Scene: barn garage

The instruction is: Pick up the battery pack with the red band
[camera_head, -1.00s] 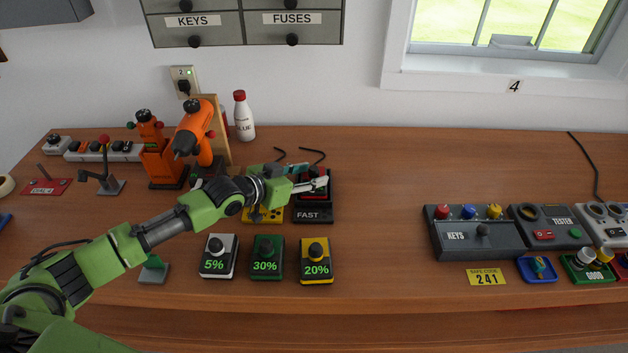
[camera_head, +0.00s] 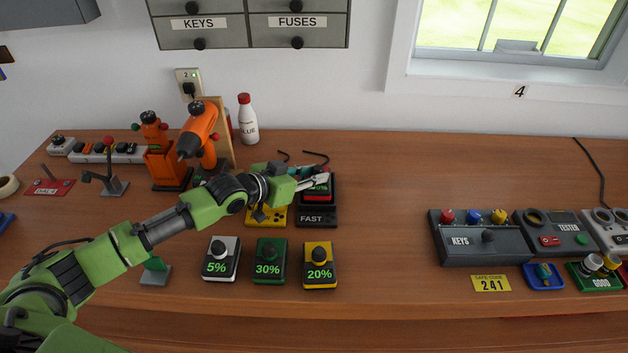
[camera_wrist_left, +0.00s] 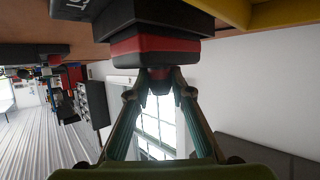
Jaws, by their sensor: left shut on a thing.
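The battery pack with the red band (camera_head: 319,195) sits in the black charger marked FAST (camera_head: 317,219). My left gripper (camera_head: 318,180) reaches over it from the left and is shut on its knob, hiding part of its top. In the left wrist view the black pack with its red band (camera_wrist_left: 155,46) shows close up against the dark charger, its knob between the fingertips (camera_wrist_left: 160,82). My right gripper is not in view.
Three packs stand in front: white-edged 5% (camera_head: 221,260), green 30% (camera_head: 270,262) and yellow 20% (camera_head: 320,266). A yellow charger (camera_head: 270,219) is beside the black one. An orange drill (camera_head: 198,135) stands behind my arm.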

